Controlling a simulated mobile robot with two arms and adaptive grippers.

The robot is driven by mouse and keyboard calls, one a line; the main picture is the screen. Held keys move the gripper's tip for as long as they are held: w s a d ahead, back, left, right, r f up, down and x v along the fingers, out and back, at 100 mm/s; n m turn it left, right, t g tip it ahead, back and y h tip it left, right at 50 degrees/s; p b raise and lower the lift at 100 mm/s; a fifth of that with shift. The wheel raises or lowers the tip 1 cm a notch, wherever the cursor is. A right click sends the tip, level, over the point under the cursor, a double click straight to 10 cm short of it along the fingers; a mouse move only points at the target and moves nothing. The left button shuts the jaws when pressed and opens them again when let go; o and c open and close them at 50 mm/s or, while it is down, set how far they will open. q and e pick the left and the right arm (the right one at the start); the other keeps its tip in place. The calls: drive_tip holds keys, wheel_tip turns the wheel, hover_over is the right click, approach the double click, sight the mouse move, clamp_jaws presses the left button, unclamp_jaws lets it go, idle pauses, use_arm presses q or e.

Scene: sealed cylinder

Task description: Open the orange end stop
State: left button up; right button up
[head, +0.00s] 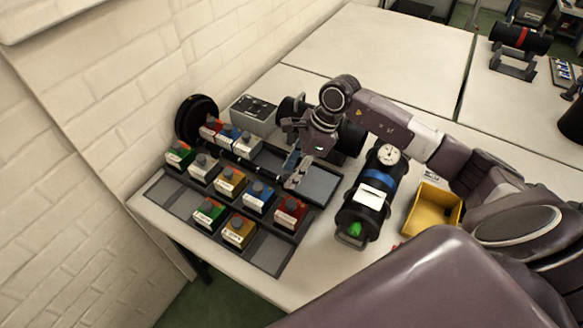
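Several small blocks with grey knobs and white labels sit in a dark tray (272,250) on the table. Two look orange to yellow: one block (230,182) in the middle row and another block (239,231) in the front row. Their labels are too small to read, so I cannot tell which is the orange end stop. My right gripper (292,178) points down over the right part of the tray, behind the blue block (258,197) and the red block (291,213). I cannot tell its finger gap. My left gripper is not in view.
A black cylinder (358,219) with a blue band, gauge and green end lies right of the tray. A grey box (254,117) and black disc (196,119) stand by the wall. The back table (400,50) is clear.

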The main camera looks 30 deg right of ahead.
clamp_jaws()
idle(0.3)
drive_tip(key=shift+r, duration=0.1)
